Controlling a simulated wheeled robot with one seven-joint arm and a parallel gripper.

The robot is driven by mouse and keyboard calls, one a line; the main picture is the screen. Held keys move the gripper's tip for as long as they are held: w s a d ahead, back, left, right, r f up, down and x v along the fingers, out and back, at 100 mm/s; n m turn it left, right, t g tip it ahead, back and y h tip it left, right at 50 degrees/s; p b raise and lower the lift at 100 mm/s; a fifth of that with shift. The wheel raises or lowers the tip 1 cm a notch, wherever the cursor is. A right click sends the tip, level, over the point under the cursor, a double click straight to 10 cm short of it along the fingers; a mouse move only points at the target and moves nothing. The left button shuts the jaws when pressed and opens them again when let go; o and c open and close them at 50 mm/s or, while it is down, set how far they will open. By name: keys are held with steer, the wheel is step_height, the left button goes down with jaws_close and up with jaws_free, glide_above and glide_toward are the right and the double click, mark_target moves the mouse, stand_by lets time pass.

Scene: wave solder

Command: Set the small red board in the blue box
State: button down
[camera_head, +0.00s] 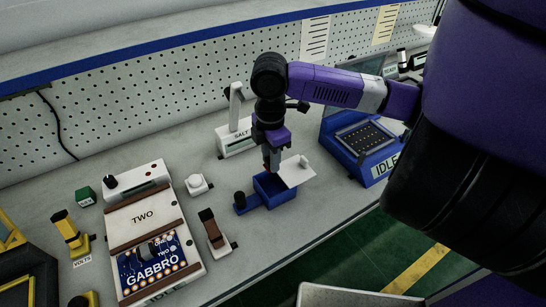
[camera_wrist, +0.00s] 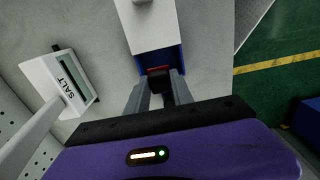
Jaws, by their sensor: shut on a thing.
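The blue box (camera_head: 262,190) stands on the bench in the middle of the head view. A white lid (camera_head: 297,172) with a knob lies over its right part, leaving the left part open. My gripper (camera_head: 271,168) points down over the open part. In the wrist view the fingers (camera_wrist: 160,88) are closed around a dark piece with a red strip, which I take as the small red board (camera_wrist: 158,70). It sits at or just inside the box opening, beside the lid's edge. Most of the board is hidden, so I cannot tell whether it touches the box floor.
A SALT device (camera_head: 237,140) stands behind the box. A blue IDLE unit (camera_head: 362,150) is to the right. A brown-handled lever (camera_head: 213,230) and a white unit with a GABBRO board (camera_head: 155,262) are left. The bench's front edge is close.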

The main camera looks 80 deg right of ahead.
mark_target(271, 193)
stand_by(0.4)
step_height(271, 193, down, 11)
steer(key=b, duration=0.8)
steer(key=shift+f+b, duration=0.2)
steer(key=shift+b, duration=0.1)
steer(key=shift+f+b, duration=0.4)
steer(key=shift+f, duration=0.1)
stand_by(0.4)
steer(key=c, duration=1)
jaws_free()
steer(key=shift+c, duration=0.2)
step_height(271, 193, up, 8)
steer(key=shift+f, duration=0.1)
